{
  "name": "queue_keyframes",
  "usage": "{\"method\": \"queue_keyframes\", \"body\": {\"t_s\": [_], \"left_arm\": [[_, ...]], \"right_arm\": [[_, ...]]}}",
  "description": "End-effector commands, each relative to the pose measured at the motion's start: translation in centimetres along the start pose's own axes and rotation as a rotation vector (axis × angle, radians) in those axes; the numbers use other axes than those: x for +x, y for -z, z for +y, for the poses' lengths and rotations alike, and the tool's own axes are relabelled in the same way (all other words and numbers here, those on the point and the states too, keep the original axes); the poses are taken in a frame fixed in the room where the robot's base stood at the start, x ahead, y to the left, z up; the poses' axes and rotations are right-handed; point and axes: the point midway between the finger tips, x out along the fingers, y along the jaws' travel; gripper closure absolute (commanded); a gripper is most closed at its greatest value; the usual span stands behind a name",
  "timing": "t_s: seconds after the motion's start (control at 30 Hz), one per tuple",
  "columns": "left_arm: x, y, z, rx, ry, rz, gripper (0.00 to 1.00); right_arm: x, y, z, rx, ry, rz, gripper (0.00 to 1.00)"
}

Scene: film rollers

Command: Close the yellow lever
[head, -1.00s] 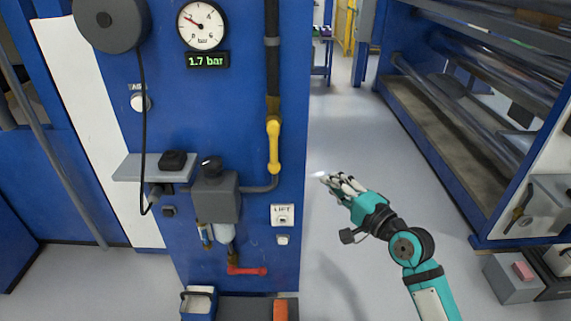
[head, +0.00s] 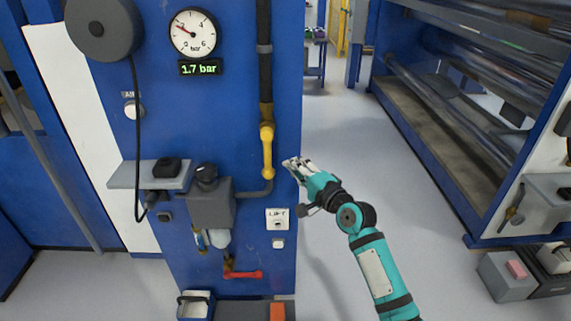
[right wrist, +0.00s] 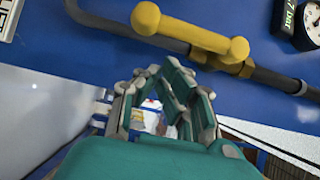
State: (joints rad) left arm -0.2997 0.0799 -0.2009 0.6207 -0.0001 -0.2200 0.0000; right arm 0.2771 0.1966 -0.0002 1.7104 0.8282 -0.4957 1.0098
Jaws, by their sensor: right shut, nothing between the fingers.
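The yellow lever (head: 267,150) is on the dark vertical pipe on the right side of the blue panel. It points along the pipe, with a round knob at each end. It also shows at the top of the right wrist view (right wrist: 190,32), lying nearly parallel to the pipe. My right gripper (head: 290,163) is just to the right of the lever, beside the panel's right edge, and does not appear to touch it. Its fingers (right wrist: 158,72) are shut with nothing held. My left gripper is out of view.
The panel carries a gauge (head: 193,33) with a 1.7 bar display (head: 200,68), a grey regulator (head: 210,203), a red lever (head: 243,274) and a LIFT plate (head: 277,219). A roller machine (head: 430,120) stands at the right. The floor between is clear.

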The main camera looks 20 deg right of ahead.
Motion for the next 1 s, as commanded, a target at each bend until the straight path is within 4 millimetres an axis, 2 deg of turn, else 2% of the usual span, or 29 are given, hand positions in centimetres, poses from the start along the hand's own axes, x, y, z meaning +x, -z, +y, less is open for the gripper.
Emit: {"method": "queue_keyframes", "body": {"t_s": [0.23,0.67,1.0], "left_arm": [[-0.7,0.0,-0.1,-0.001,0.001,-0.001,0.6],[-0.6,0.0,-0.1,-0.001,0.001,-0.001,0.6],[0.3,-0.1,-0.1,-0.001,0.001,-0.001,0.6]], "right_arm": [[1.6,-1.6,-0.1,-0.001,-0.001,0.001,1.0],[1.7,-1.7,0.0,0.001,0.002,0.001,1.0],[1.9,-2.1,0.3,0.048,0.033,0.001,1.0]]}}
